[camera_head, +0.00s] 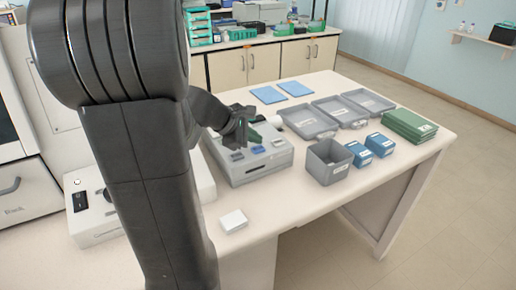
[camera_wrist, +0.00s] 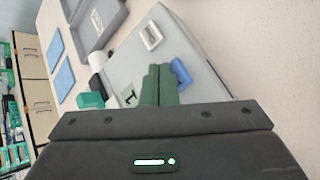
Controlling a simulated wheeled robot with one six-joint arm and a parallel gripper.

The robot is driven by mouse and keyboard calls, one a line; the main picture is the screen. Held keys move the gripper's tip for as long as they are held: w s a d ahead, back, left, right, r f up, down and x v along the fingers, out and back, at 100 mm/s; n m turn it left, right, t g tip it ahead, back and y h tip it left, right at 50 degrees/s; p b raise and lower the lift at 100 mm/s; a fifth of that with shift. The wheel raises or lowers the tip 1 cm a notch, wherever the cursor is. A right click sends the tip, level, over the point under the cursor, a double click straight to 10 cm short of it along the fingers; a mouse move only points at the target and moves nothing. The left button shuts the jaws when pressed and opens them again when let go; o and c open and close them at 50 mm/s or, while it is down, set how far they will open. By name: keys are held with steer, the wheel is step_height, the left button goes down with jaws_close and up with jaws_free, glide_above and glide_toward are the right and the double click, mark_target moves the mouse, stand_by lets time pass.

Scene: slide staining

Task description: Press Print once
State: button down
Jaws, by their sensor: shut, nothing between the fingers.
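The grey slide printer-like device (camera_head: 262,172) stands on the bench, with small keys on its sloped top. A blue key (camera_head: 258,149) sits in the middle of that top, between greyish keys; no key label is readable. My gripper (camera_head: 250,134) is shut and empty, just above the back of the device's top. In the wrist view the device top (camera_wrist: 205,50) lies beneath the closed green fingertips (camera_wrist: 160,70). The blue key (camera_wrist: 181,73) shows just right of them, and a light square key (camera_wrist: 150,37) lies farther off. I cannot tell whether the fingertips touch the surface.
Grey trays (camera_head: 312,123) and blue sheets (camera_head: 268,95) lie behind and right of the device. A grey bin (camera_head: 325,172), blue boxes (camera_head: 381,145) and green folders (camera_head: 410,125) stand to the right. A small white box (camera_head: 233,221) lies in front, with clear bench beside it.

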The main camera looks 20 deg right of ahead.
mark_target(254, 149)
steer(key=shift+f+b, duration=0.45)
steer(key=shift+f+b, duration=0.3)
steer(key=shift+b, duration=0.05)
stand_by(0.5)
steer(key=shift+r, duration=0.1)
steer(key=shift+r+p, duration=0.6)
steer(key=shift+r, duration=0.05)
step_height(254, 149, up, 5)
steer(key=p, duration=0.4)
stand_by(0.3)
steer(key=shift+a+f, duration=0.1)
steer(key=shift+f, duration=0.05)
stand_by(0.6)
